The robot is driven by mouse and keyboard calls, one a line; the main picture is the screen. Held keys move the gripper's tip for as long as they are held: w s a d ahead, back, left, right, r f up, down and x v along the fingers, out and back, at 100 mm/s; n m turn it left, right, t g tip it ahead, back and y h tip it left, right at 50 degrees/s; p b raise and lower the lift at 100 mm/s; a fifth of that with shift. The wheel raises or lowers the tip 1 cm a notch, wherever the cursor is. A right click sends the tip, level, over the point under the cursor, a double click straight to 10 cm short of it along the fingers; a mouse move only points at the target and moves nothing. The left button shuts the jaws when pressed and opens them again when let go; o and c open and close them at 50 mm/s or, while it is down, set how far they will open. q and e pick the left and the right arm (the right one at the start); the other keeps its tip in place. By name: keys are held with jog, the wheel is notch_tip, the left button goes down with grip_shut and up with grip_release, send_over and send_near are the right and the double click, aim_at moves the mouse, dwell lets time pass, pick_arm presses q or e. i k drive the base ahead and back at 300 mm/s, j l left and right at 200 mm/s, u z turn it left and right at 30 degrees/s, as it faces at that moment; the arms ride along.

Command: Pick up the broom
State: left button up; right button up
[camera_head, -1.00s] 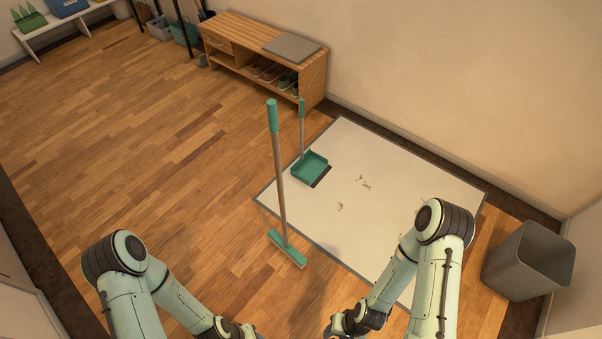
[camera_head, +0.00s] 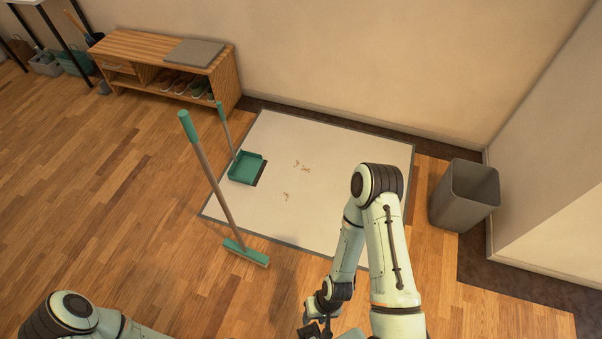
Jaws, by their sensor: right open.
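The broom (camera_head: 213,185) stands upright, a little tilted, with a teal grip at the top of a light brown stick and a teal head on the floor at the mat's near left edge. My right gripper (camera_head: 318,329) is at the bottom edge of the head view, partly cut off. It is open, to the right of the broom and nearer to me, apart from it. My left arm shows at the bottom left, but its gripper is out of the picture.
A teal dustpan (camera_head: 246,168) with an upright handle stands on the white mat (camera_head: 330,150), near several small crumbs (camera_head: 301,166). A grey bin (camera_head: 464,196) stands at the right. A wooden shoe bench (camera_head: 165,70) is against the wall. The wooden floor left of the broom is clear.

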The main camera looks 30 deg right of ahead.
aim_at(240, 248)
jog(key=i+l+u, duration=0.1)
jog(key=l, duration=0.25)
jog(key=i+l+u, duration=0.1)
jog(key=i+l, duration=0.15)
jog(key=l, duration=0.15)
jog(key=i+l, duration=0.15)
jog(key=l, duration=0.2)
jog(key=i+l+u, duration=0.15)
jog(key=l, duration=0.25)
jog(key=i+l+u, duration=0.1)
jog(key=l, duration=0.3)
